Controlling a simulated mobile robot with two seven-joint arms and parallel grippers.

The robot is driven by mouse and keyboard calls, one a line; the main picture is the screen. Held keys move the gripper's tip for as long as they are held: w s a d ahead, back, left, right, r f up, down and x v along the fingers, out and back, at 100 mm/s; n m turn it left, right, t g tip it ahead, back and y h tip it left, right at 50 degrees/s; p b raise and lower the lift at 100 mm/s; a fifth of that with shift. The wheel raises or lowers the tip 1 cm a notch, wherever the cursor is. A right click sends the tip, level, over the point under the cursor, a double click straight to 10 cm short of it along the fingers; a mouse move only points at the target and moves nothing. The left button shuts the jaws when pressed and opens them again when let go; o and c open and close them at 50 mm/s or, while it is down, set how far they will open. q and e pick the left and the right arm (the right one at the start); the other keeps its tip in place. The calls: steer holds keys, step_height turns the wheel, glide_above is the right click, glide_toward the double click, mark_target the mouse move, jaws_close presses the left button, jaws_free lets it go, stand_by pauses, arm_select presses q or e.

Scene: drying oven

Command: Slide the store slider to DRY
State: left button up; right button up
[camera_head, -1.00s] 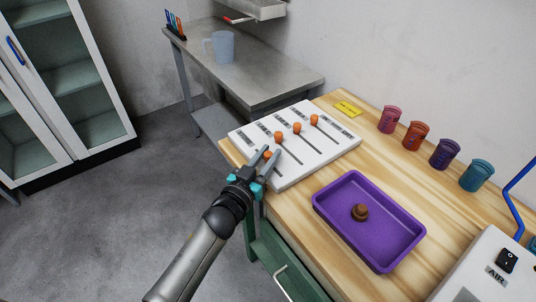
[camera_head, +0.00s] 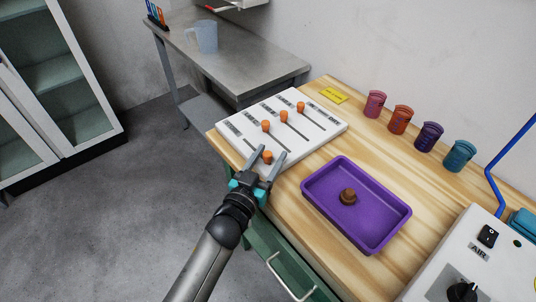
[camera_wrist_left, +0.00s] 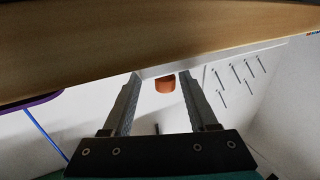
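A white slider panel (camera_head: 319,124) lies on the wooden bench with several orange knobs in dark slots. The nearest knob (camera_head: 267,157) sits further along, towards the panel's front right edge. My left gripper (camera_head: 270,153) is around this nearest knob, its fingers spread with a gap beside it. In the left wrist view the knob (camera_wrist_left: 165,84) shows between the two fingers. The printed labels are too small to read. My right gripper is not in view.
Several coloured cups, such as a pink one (camera_head: 374,104), line the wall side. A grey box with an AIR switch (camera_head: 488,236) is at the lower right.

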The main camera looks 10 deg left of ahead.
arm_select(q)
steer(key=shift+a, duration=0.1)
steer(key=shift+s+a, duration=0.1)
steer(key=shift+s, duration=0.5)
steer(key=s+a+p, duration=0.1)
steer(key=s+a, duration=0.1)
steer(key=s, duration=1.1)
steer(key=shift+s+a, duration=0.3)
steer(key=shift+s, duration=0.05)
steer(key=s+f+g+y, duration=0.1)
steer(key=s+f+g, duration=0.35)
steer(key=f, duration=0.85)
steer(key=s+f+g+y, duration=0.1)
steer(key=s+f+g, duration=0.35)
steer(key=f, duration=0.95)
steer(key=s+a+f+g, duration=0.2)
steer(key=s+f, duration=0.4)
steer(key=s, duration=0.4)
steer(key=s+a+f+g+y, duration=0.1)
steer(key=s+a+f+g, duration=0.2)
steer(key=s, duration=0.6)
step_height(320, 180, down, 4)
steer(key=g, duration=0.2)
steer(key=shift+s+r+m+g, duration=0.25)
steer(key=shift+s+m+g, duration=0.05)
steer(key=shift+s, duration=0.1)
